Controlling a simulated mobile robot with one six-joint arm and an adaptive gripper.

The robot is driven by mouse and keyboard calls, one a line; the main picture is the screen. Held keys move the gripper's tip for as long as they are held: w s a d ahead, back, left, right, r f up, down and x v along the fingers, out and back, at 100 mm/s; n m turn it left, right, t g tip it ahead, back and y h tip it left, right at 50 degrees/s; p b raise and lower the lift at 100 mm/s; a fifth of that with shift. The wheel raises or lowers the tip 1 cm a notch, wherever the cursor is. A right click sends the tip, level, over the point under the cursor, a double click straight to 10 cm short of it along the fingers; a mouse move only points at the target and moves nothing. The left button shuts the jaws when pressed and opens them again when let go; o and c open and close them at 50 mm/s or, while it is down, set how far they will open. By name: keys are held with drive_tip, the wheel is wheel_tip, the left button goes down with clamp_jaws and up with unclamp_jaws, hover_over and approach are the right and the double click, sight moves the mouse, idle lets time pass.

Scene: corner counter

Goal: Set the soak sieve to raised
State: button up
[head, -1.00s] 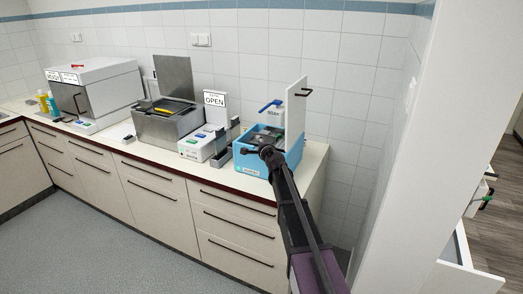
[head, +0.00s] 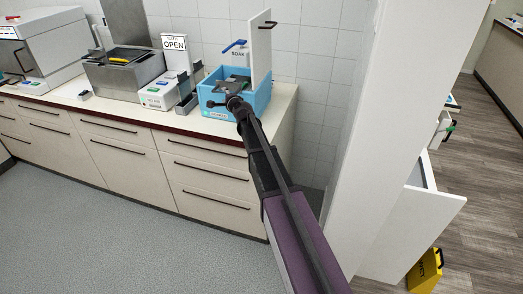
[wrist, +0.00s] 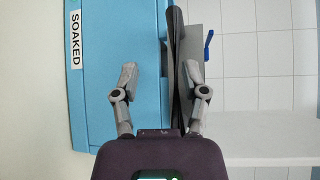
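A blue soak box (head: 213,101) with a "SOAKED" label stands at the right end of the counter. Its white lid (head: 260,45) stands upright with a black handle. A dark grey piece, perhaps the sieve, shows inside the box, partly hidden by my arm; its raised or lowered state is unclear. My gripper (head: 236,103) is at the front of the box. In the wrist view my gripper (wrist: 162,74) has its two fingers apart, with the blue box wall (wrist: 115,40) behind and a dark edge beside the right finger. Contact is unclear.
A white wall panel (head: 365,130) is close on the right.

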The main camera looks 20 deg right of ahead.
drive_tip(key=f+p+v, duration=0.1)
drive_tip(key=p+v, duration=0.1)
drive_tip(key=v, duration=1.2)
drive_tip(key=s+d+f+n+g+h+b, duration=0.1)
drive_tip(key=s+d+f+n+g+h, duration=0.1)
drive_tip(key=n, duration=0.9)
drive_tip(key=s+d+f+n+g+h, duration=0.3)
drive_tip(key=s+f+n+g+h, duration=0.1)
drive_tip(key=s+f+n, duration=0.3)
drive_tip(key=shift+s+d+f+n+h+b, duration=0.2)
drive_tip(key=shift+s+f+n+h+b, duration=0.3)
drive_tip(key=shift+s+n, duration=1.3)
drive_tip(key=shift+w+r+n, duration=0.2)
drive_tip(key=shift+w+n, duration=0.4)
drive_tip(key=shift+w, duration=0.1)
